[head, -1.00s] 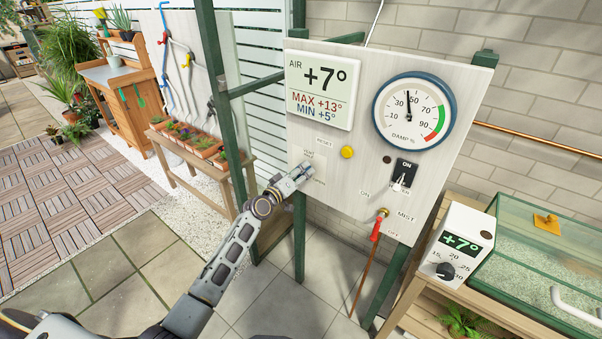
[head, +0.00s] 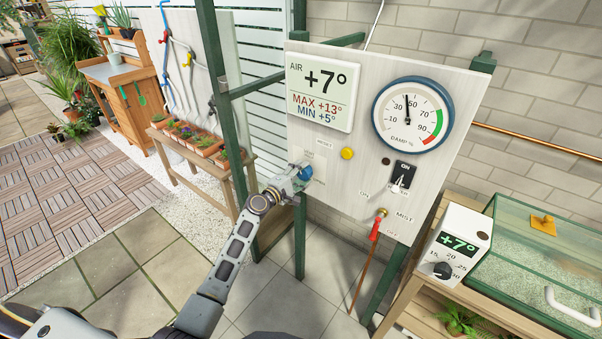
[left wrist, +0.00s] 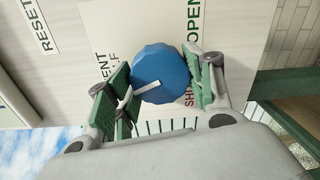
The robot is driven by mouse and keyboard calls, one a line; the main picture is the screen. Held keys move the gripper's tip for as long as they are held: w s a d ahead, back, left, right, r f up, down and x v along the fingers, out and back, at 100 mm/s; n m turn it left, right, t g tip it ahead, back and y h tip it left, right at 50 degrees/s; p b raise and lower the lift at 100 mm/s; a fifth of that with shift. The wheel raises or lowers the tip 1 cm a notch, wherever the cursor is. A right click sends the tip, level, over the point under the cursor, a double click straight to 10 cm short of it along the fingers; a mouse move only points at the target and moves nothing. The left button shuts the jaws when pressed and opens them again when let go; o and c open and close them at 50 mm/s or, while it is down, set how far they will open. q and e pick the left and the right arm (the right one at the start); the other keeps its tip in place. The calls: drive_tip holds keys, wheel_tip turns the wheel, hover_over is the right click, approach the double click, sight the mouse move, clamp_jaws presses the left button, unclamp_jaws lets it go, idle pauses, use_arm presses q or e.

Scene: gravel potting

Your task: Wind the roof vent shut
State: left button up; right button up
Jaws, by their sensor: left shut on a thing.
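The roof vent knob (head: 306,173) is blue and sits low on the left of the pale control panel (head: 333,205). In the left wrist view the knob (left wrist: 160,68) is faceted, with a white pointer line running toward the picture's lower left. Labels reading OPEN (left wrist: 194,22) and SHUT, the latter partly covered, stand to its right. My left gripper (head: 302,178) is at the knob, its green-padded fingers (left wrist: 163,80) shut on it from both sides. My right gripper is not in view.
A dial (head: 413,112) and an air display (head: 320,88) sit above. A green post (head: 221,100) stands close left of my arm.

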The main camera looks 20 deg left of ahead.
use_arm(q)
drive_tip(key=n+p, duration=0.1)
drive_tip(key=n, duration=0.2)
drive_tip(key=shift+n, duration=0.4)
drive_tip(key=n+p, duration=0.1)
drive_tip(key=n, duration=0.2)
drive_tip(key=shift+p, duration=0.3)
drive_tip(key=n+p, duration=0.2)
drive_tip(key=n, duration=0.2)
drive_tip(key=shift+f+n, duration=0.1)
drive_tip(key=shift+n, duration=0.2)
drive_tip(key=shift+f+n+h+p, duration=0.1)
drive_tip(key=shift+n+h+p, duration=0.3)
drive_tip(key=shift+n, duration=0.7)
drive_tip(key=o, duration=1)
